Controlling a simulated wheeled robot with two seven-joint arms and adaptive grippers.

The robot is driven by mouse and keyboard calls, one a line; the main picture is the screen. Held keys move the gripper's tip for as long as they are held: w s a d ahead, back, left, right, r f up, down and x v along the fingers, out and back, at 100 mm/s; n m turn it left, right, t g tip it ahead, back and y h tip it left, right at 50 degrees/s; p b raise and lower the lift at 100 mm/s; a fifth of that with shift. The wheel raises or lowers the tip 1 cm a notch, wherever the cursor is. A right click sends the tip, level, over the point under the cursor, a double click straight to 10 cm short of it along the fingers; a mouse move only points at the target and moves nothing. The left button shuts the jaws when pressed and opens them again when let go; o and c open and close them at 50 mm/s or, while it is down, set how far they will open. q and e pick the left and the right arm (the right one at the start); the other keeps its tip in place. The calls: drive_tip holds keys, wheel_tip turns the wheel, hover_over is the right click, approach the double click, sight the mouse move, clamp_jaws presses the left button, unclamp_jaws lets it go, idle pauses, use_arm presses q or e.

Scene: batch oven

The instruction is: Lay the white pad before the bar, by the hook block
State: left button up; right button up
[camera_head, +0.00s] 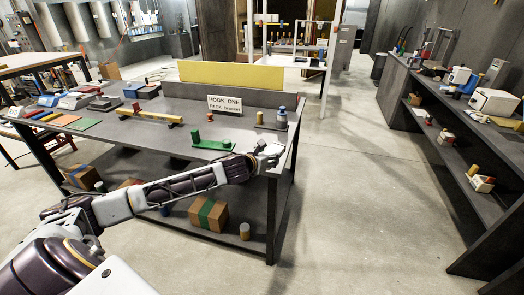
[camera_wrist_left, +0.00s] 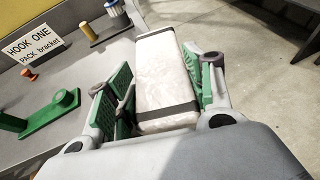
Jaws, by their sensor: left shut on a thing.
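My left gripper (camera_head: 266,157) is over the right end of the grey table. In the left wrist view its green-padded fingers (camera_wrist_left: 155,100) are shut on a white pad (camera_wrist_left: 166,72), a pale block with dark bands near both ends. In the head view the pad is hard to tell apart from the gripper. A green block with an upright post (camera_head: 212,143), seemingly the hook block, lies left of the gripper; it also shows in the wrist view (camera_wrist_left: 45,115). A yellow bar (camera_head: 150,116) lies further left on the table. My right gripper is out of view.
A sign reading HOOK ONE (camera_head: 224,104) stands behind the green block. A yellow post (camera_head: 259,118), a white-and-blue bottle (camera_head: 282,116) and a small orange peg (camera_head: 210,117) stand nearby. Coloured sheets and trays fill the table's left. Bare tabletop lies between bar and green block.

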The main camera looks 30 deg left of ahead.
use_arm(q)
drive_tip(key=s+d+f, duration=0.6)
drive_tip(key=s+f, duration=0.2)
drive_tip(key=f, duration=0.2)
drive_tip(key=s+d+f, duration=0.6)
drive_tip(key=s+f, duration=0.2)
drive_tip(key=f, duration=0.3)
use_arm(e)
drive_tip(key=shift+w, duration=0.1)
use_arm(q)
drive_tip(key=shift+d, duration=0.1)
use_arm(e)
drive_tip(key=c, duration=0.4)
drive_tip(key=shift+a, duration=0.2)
